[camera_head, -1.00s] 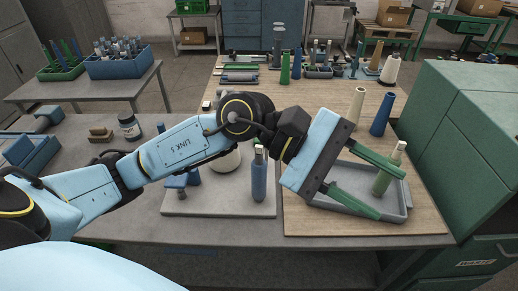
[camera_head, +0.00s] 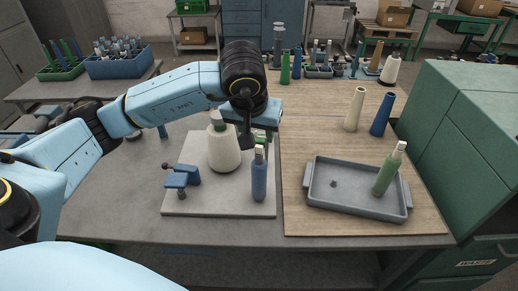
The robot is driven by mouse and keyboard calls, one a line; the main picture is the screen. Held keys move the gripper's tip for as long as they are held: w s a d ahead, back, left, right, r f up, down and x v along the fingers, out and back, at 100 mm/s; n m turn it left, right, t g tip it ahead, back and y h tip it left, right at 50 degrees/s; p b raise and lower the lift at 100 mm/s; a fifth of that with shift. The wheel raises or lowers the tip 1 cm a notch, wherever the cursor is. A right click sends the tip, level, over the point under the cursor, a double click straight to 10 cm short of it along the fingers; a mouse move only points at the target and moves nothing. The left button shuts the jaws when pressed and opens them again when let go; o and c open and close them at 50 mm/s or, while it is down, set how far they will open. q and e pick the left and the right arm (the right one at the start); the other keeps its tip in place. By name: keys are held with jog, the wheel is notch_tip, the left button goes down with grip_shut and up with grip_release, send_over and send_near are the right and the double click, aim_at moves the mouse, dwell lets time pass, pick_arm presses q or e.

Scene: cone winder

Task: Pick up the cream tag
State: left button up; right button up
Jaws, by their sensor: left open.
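A small cream piece (camera_head: 259,152) sits at the top of a blue cone (camera_head: 259,182) standing on the pale board (camera_head: 222,206). A similar pale piece (camera_head: 401,146) tops the green cone (camera_head: 387,174) in the grey tray (camera_head: 340,201). I cannot tell for sure which is the cream tag. My left gripper (camera_head: 264,137) is open, just above and behind the blue cone's top. Its green fingers are largely hidden by its own body, and it appears empty. My right gripper is not in view.
A cream yarn cone (camera_head: 223,150) stands left of the blue cone, near a small blue clamp (camera_head: 180,178). A cream cone (camera_head: 355,109) and another blue cone (camera_head: 382,114) stand behind the tray. A green cabinet (camera_head: 466,130) bounds the right side.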

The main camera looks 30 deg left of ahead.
aim_at(259, 147)
pick_arm(q)
jog(key=shift+p+x, duration=0.3)
jog(key=shift+x, duration=3.2)
jog(key=shift+a, duration=0.2)
jog(key=c, duration=0.8)
